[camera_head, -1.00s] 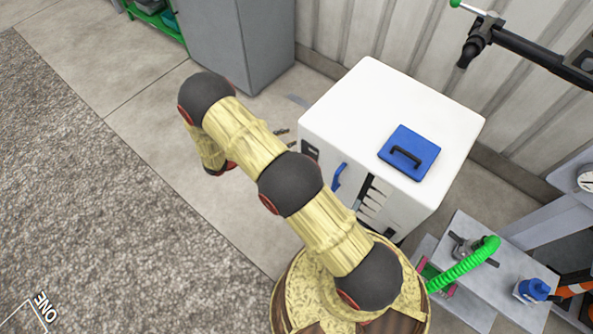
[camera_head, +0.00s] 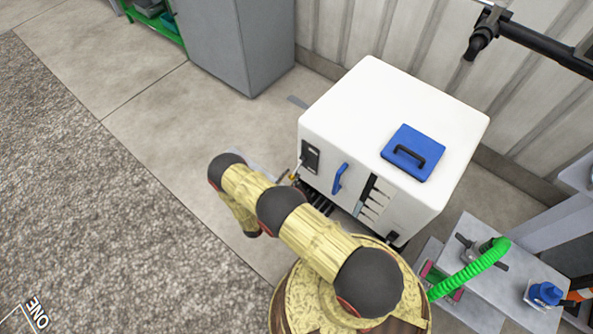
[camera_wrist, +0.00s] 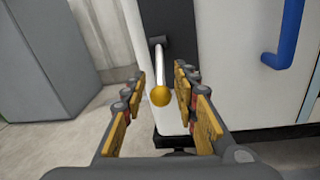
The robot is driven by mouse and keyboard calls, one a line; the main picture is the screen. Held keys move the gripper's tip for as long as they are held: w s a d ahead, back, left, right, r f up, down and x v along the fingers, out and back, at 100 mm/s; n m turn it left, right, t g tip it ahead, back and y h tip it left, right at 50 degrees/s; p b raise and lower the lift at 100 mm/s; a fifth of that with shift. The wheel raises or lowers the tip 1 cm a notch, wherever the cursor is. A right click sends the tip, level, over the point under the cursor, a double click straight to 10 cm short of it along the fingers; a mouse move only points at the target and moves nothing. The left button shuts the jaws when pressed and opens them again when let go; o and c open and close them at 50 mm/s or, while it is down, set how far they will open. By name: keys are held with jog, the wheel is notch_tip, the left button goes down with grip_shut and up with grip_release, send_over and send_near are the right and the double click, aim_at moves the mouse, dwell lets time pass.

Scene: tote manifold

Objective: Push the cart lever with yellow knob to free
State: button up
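The lever (camera_wrist: 160,66) is a thin metal rod with a round yellow knob (camera_wrist: 160,96) at its near end. It comes out of a black plate (camera_wrist: 165,25) on the white cart's (camera_wrist: 237,60) front, and the knob points toward the wrist camera. My gripper (camera_wrist: 160,80) is open, with one finger on each side of the lever and knob. Gaps show on both sides, so it does not appear to grip the knob. In the head view the black plate (camera_head: 311,157) is at the left of the cart front; my arm mostly hides my gripper there.
A blue handle (camera_head: 340,178) is right of the plate on the cart (camera_head: 365,95). A blue panel with a black grip (camera_head: 412,152) lies on top. A grey cabinet (camera_head: 236,45) stands behind. A green hose (camera_head: 470,270) is at right. Floor on the left is clear.

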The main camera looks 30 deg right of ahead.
aim_at(295, 170)
jog(key=b+x, duration=0.1)
jog(key=x, duration=0.4)
jog(key=c, duration=0.3)
jog(key=c, duration=0.4)
jog(key=shift+w, duration=0.15)
grip_shut()
